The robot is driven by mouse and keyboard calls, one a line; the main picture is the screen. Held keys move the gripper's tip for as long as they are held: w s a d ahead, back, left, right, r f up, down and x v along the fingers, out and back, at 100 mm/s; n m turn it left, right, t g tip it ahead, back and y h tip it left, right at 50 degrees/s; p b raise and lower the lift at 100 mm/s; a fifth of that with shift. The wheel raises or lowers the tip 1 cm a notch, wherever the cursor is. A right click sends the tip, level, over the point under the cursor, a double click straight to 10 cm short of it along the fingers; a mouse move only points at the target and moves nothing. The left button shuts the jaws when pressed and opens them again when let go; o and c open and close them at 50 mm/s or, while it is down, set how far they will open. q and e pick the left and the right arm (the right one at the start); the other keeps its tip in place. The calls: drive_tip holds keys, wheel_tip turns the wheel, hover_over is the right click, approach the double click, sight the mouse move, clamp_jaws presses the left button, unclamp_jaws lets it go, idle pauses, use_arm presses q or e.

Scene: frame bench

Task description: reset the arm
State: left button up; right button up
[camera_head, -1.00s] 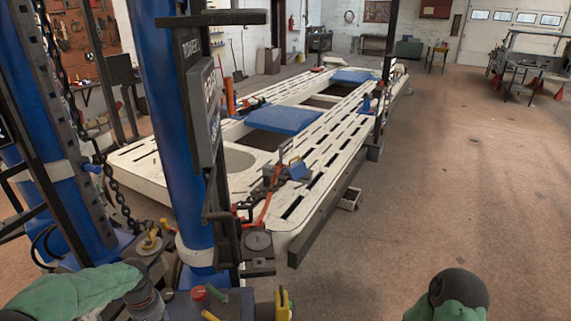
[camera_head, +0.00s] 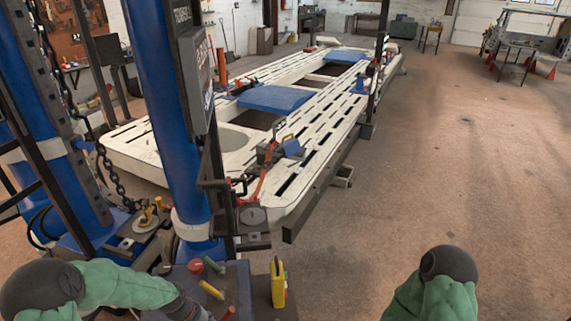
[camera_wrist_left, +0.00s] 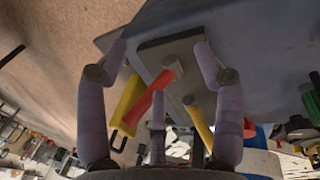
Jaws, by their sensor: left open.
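My left arm (camera_head: 100,285), in green covering with a dark rounded joint, comes in at the lower left of the head view. My left gripper (camera_wrist_left: 160,55) shows in the wrist view with its pale purple fingers spread and nothing between the tips. Beyond the fingers are a red handle (camera_wrist_left: 150,97), a yellow piece (camera_wrist_left: 127,108) and a slim yellow handle (camera_wrist_left: 198,122). They are by a dark plate on a blue-grey surface. My right arm (camera_head: 445,285) shows at the lower right of the head view; its gripper is out of view.
A blue post (camera_head: 165,110) stands close ahead. Low handles, including a red knob (camera_head: 196,266), a slanted yellow handle (camera_head: 211,289) and an upright yellow piece (camera_head: 278,283), are near my left arm. A long white slotted frame bench (camera_head: 315,135) lies beyond. Floor at right (camera_head: 480,150) is clear.

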use_arm(q)
drive_tip(key=s+d+f+h+b, duration=0.1)
drive_tip(key=s+d+f+b, duration=0.2)
drive_tip(key=s+d+f, duration=1.1)
drive_tip(key=shift+s, duration=0.15)
drive_tip(key=shift+d+f, duration=0.1)
